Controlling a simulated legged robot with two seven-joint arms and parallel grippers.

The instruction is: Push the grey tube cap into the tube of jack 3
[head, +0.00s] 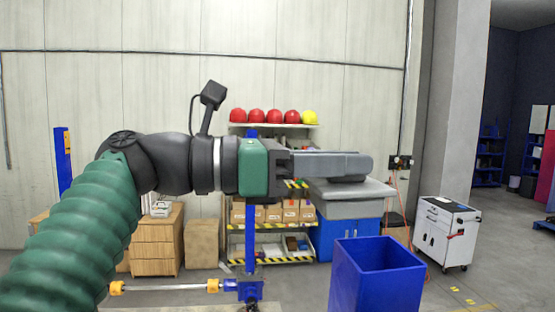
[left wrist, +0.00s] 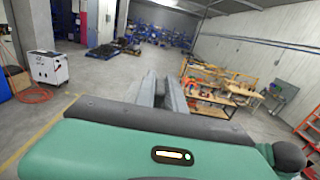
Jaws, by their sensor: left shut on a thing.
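My left gripper (head: 345,164) reaches across the head view from the left, with its grey fingers pointing right, in the air. Its fingers also show in the left wrist view (left wrist: 165,92), close together. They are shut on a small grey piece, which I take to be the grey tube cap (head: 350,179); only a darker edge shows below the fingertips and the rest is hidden. A jack stands below and behind the gripper, with a blue upright tube (head: 250,238) and a blue gearbox (head: 248,290). The gripper hides part of the tube. I cannot read which jack it is. My right gripper is not in view.
A horizontal rod with yellow ends (head: 165,287) runs left from the gearbox. A blue bin (head: 375,280) stands at the right front. Behind are a shelf with boxes (head: 290,212), wooden drawers (head: 157,243) and a white cart (head: 445,235). The air right of the gripper is free.

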